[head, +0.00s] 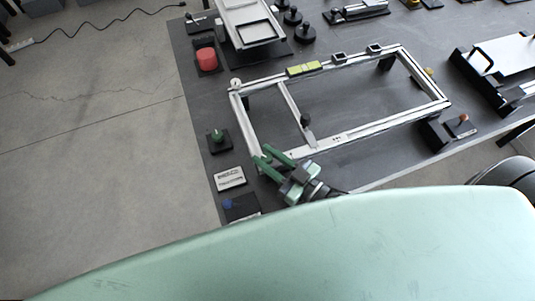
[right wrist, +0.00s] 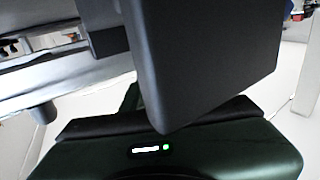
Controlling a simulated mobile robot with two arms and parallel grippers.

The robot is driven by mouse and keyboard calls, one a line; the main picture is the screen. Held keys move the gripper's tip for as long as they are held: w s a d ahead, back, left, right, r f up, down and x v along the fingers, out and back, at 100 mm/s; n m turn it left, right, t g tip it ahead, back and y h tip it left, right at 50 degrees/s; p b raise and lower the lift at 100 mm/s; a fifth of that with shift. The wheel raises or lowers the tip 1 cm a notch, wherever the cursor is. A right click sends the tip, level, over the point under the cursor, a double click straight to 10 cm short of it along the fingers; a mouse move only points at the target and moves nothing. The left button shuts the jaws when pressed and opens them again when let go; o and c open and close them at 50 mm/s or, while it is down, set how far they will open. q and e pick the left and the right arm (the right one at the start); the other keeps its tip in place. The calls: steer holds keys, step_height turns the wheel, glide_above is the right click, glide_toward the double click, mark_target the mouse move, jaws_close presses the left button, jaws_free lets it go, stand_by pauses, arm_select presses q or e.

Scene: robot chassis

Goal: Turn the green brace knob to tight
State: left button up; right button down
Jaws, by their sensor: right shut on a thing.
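A small green knob (head: 216,134) stands on a dark block near the table's left edge, in the head view. I cannot tell its setting. My right gripper (head: 261,156) lies to the right of and below this knob, apart from it. Its green fingers are shut at the near left corner of a pale metal frame (head: 330,138). What is between the fingertips is hidden. In the right wrist view a large dark finger (right wrist: 205,60) and my dark green gripper body fill most of the picture. My left gripper is not in view.
A dark knob (head: 306,119) stands on the frame's crossbar. A red button (head: 205,56), a labelled plate (head: 230,178) and a blue knob (head: 228,203) line the table's left side. A block with an orange knob (head: 463,118) is at the right. The frame's inside is mostly open.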

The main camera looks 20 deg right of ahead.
mark_target(270, 163)
steer(key=shift+m+t+h, duration=0.9)
steer(key=shift+m+h, duration=0.4)
steer(key=shift+h, duration=0.6)
steer(key=shift+r, duration=0.1)
steer(key=c, duration=1.1)
jaws_free()
steer(key=shift+s, duration=0.25)
steer(key=b+v, duration=0.2)
steer(key=v, duration=0.4)
steer(key=shift+s+d+f, duration=0.15)
steer(key=shift+s+f, duration=0.05)
steer(key=shift+s+d+r, duration=0.15)
steer(key=shift+s, duration=0.2)
